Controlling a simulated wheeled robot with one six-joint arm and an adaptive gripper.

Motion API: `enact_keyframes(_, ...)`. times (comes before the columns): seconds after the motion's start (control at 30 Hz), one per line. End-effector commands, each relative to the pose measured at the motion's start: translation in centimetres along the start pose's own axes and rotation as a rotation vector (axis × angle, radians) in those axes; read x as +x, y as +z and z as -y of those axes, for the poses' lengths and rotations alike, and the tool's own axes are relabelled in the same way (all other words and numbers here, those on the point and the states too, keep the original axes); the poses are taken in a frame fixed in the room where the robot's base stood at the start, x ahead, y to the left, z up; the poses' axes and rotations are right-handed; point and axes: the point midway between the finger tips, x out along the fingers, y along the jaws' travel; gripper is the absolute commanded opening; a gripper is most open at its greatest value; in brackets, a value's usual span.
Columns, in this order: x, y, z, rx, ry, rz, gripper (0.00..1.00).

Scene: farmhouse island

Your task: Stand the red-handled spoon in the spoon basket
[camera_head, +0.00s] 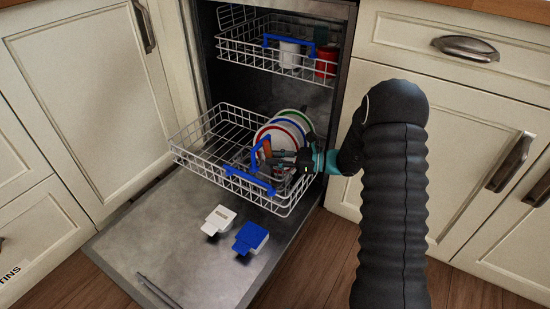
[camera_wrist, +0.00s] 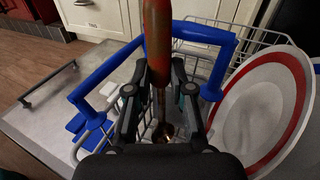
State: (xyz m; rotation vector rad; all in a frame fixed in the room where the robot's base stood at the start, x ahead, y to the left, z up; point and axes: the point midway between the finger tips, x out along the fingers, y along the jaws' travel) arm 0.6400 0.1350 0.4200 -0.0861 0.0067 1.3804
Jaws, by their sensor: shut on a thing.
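The red-handled spoon (camera_wrist: 157,40) is upright in the wrist view, its red handle rising between my fingers and its metal bowl low down near the wires. Its handle also shows as an orange-red strip (camera_head: 267,148) in the head view. My gripper (camera_head: 280,158) is shut on the spoon, over the front right part of the lower rack (camera_head: 207,136). The fingers (camera_wrist: 160,75) close around the handle in the wrist view. I cannot clearly tell the spoon basket from the rack wires. Whether the spoon's bowl is inside a basket or above it is unclear.
Several rimmed plates (camera_head: 284,127) stand just behind my gripper; a red-rimmed one (camera_wrist: 270,110) is close on the right. The upper rack (camera_head: 255,52) holds cups. White (camera_head: 219,219) and blue (camera_head: 251,237) pieces lie on the open door.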

Motion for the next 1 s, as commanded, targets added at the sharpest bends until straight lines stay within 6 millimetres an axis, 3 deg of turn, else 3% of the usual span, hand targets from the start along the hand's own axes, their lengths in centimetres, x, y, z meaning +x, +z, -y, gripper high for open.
enact_keyframes(1.0, 0.1, -1.4, -0.1, 0.000, 0.000, 0.000, 0.00)
